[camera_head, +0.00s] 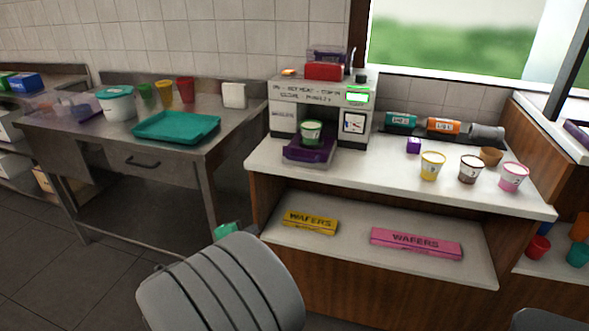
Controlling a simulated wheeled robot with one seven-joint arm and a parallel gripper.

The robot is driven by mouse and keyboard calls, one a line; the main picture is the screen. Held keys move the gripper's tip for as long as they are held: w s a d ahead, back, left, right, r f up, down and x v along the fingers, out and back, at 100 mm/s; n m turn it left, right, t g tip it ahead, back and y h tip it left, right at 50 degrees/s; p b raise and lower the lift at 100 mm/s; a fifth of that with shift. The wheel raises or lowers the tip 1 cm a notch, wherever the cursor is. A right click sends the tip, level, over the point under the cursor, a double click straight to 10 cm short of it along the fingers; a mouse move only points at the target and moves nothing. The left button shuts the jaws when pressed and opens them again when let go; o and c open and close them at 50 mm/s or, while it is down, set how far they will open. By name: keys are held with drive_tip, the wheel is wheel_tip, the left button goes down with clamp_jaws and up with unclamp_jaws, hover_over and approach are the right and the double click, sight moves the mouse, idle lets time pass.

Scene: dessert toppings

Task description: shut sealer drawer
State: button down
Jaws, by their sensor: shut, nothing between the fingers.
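The sealer (295,94) is a white boxy machine on the white counter, with a lit green display and a red block on top. Its purple drawer (296,155) sticks out at the front, below the machine's opening. A green and white cup (311,132) sits in the drawer. My gripper cannot be made out. A large grey part of my arm fills the lower left middle, apart from the drawer in the picture. A small teal piece shows at its upper edge, and I cannot tell what it belongs to.
Yellow (432,166), brown (470,169) and pink (513,177) cups stand right of the sealer, near a purple cube (413,146). Yellow (310,222) and pink (416,243) wafer boxes lie on the shelf below. A teal tray (177,127) lies on the left steel table.

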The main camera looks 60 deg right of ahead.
drive_tip(key=s+d+r+n+h, duration=0.3)
drive_tip(key=s+d+n+h, duration=0.1)
drive_tip(key=d+n, duration=0.1)
drive_tip(key=n+t+h, duration=0.1)
drive_tip(key=n+h, duration=0.2)
drive_tip(key=n, duration=0.5)
approach(299, 160)
drive_tip(key=shift+y, duration=0.3)
drive_tip(key=p+x, duration=0.5)
drive_tip(key=x, duration=0.1)
drive_tip(key=shift+d+r, duration=0.25)
drive_tip(key=shift+d, duration=0.1)
drive_tip(key=shift+w, duration=0.1)
